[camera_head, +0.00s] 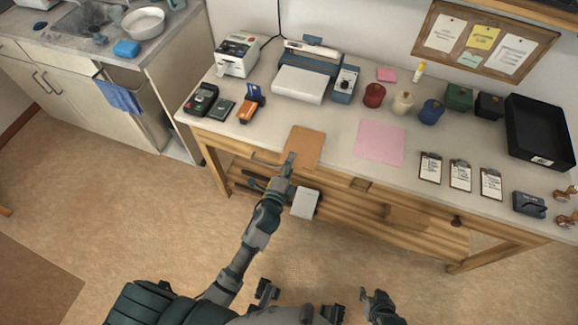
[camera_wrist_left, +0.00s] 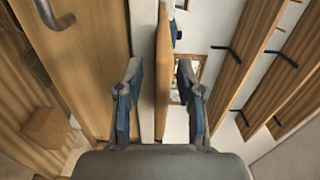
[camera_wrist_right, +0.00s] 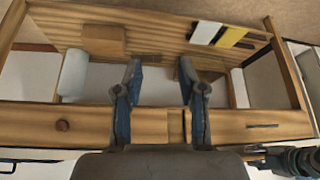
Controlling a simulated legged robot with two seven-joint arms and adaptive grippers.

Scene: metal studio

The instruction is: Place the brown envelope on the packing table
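The brown envelope (camera_head: 306,146) lies flat at the front edge of the packing table (camera_head: 335,128), its near end seeming to reach past the edge. In the left wrist view the envelope (camera_wrist_left: 163,72) shows edge-on as a thin brown strip beside the pale table edge. My left gripper (camera_head: 290,160) is at the envelope's near end. Its fingers (camera_wrist_left: 160,85) are apart, on either side of the envelope, with gaps visible. My right gripper (camera_head: 375,298) is low, away from the table. Its fingers (camera_wrist_right: 160,85) are open and empty.
A pink sheet (camera_head: 380,142) lies right of the envelope, with several clipboards (camera_head: 460,175) beyond. A card terminal (camera_head: 201,99) and an orange item (camera_head: 247,113) stand to the left. Drawers and a shelf with a white item (camera_head: 305,204) are below the tabletop.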

